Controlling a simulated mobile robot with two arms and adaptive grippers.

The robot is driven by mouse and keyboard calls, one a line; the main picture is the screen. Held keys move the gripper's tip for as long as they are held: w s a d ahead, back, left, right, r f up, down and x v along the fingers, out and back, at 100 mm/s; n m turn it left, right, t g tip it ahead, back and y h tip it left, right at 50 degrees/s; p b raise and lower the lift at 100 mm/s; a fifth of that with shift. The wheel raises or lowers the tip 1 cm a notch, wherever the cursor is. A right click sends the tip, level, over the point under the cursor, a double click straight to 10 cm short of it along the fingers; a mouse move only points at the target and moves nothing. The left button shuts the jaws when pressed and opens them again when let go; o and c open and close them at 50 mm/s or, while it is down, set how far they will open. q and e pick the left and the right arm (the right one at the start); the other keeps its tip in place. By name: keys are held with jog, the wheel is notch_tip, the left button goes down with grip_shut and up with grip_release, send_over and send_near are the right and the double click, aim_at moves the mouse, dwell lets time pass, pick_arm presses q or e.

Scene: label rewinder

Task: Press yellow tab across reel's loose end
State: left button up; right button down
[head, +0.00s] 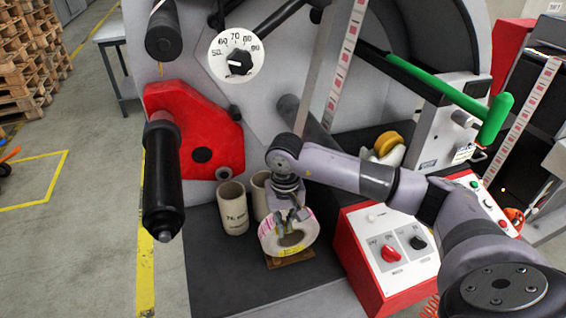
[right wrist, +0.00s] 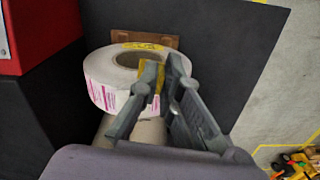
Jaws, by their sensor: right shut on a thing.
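The reel (head: 272,243) is a white label roll with pink print and an open core. It rests by a small brown board (head: 292,259) on the dark bed, and also shows in the right wrist view (right wrist: 104,92). Whether the tab touches the reel is unclear. Another yellow mark (right wrist: 143,46) shows on the reel's far side. The loose end cannot be made out. My left gripper is out of view.
Two cardboard cores (head: 232,208) stand left of the reel. A red and white control box (head: 372,268) stands close on the right. A dispenser with a yellow roll (head: 387,143) is behind. A black roller (head: 162,180) juts out left; a green-handled bar (head: 440,85) is upper right.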

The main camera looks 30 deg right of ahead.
pick_arm(q)
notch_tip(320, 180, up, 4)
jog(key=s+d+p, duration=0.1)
jog(key=p, duration=0.1)
pick_arm(e)
jog(key=w+d+r, duration=0.1)
jog(key=r, duration=0.1)
jog(key=w+d+r+m, duration=0.1)
jog(key=r, duration=0.1)
jog(key=w+d+r+m, duration=0.1)
jog(key=d+r, duration=0.1)
jog(key=r, duration=0.1)
jog(key=shift+w, duration=0.3)
jog(key=shift+f+b, duration=1)
jog(key=shift+f, duration=0.75)
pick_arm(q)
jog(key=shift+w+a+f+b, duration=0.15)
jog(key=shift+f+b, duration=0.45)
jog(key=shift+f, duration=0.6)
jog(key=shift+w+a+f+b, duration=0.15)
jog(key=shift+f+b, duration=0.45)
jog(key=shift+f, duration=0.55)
pick_arm(e)
jog(key=shift+f, duration=1.3)
